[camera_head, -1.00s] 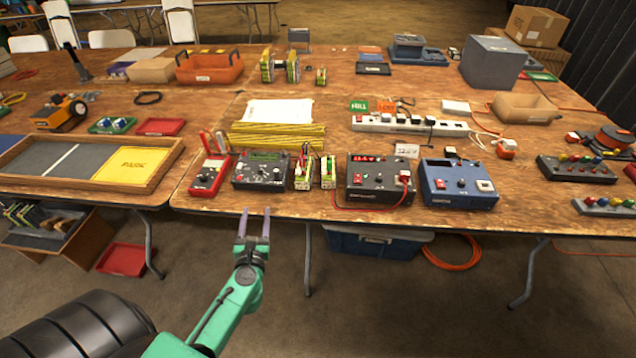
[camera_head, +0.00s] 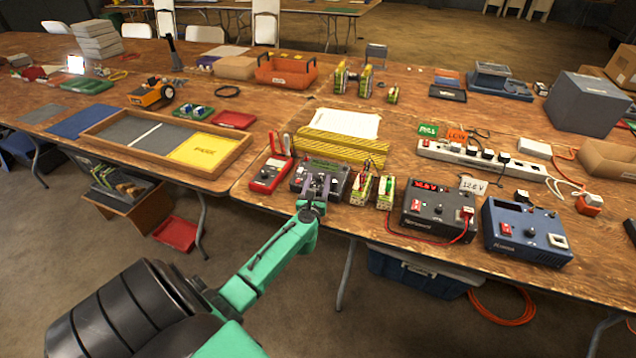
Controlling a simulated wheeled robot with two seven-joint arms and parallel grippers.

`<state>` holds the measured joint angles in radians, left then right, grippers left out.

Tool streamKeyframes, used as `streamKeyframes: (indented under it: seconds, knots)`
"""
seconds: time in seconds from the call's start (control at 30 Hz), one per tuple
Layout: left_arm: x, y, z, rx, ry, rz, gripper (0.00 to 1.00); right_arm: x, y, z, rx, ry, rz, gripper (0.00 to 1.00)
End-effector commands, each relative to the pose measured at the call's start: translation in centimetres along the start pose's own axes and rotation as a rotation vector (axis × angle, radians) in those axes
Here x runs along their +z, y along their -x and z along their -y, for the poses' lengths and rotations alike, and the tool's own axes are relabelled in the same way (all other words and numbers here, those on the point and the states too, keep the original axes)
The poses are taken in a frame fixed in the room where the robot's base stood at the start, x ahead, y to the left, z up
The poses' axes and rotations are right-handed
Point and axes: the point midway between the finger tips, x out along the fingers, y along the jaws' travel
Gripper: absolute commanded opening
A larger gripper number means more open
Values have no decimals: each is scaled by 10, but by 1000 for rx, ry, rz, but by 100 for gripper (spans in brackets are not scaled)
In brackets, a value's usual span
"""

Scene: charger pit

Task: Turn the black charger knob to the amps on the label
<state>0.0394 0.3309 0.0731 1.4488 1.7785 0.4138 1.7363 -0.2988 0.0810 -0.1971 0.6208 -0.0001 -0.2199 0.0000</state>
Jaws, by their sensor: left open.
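A black charger (camera_head: 300,181) with a greenish display sits at the table's front edge, left of the battery packs (camera_head: 373,190). My left gripper (camera_head: 320,180) is open, and its fingers are over the charger's front face. They cover much of its controls, so I cannot make out the knob or whether the fingers touch it. The battery packs are green and white with labels too small to read. My right gripper is not in view.
A red meter (camera_head: 269,175) stands close on the charger's left. A dark power supply (camera_head: 436,212) with a red display and a blue unit (camera_head: 525,231) stand to the right. A wooden tray (camera_head: 215,184) is on the left.

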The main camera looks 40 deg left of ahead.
Motion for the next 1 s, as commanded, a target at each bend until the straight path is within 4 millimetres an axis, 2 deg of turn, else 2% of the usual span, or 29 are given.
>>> streamKeyframes:
  seconds: [0.07,0.17,0.2,0.23,0.67,0.87,1.0]
  knots:
    - [0,0,0,0,-1,0,57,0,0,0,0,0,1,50]
    - [0,0,0,0,-1,0,22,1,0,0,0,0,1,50]
    - [0,0,0,0,-1,0,7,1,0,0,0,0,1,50]
    - [0,0,0,0,-1,0,0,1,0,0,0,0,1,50]
    - [-2,1,-2,-46,-12,0,0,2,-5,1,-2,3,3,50]
    - [-4,1,-5,-152,-33,0,0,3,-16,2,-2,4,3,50]
    - [-6,0,-8,-265,-58,0,0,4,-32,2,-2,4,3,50]
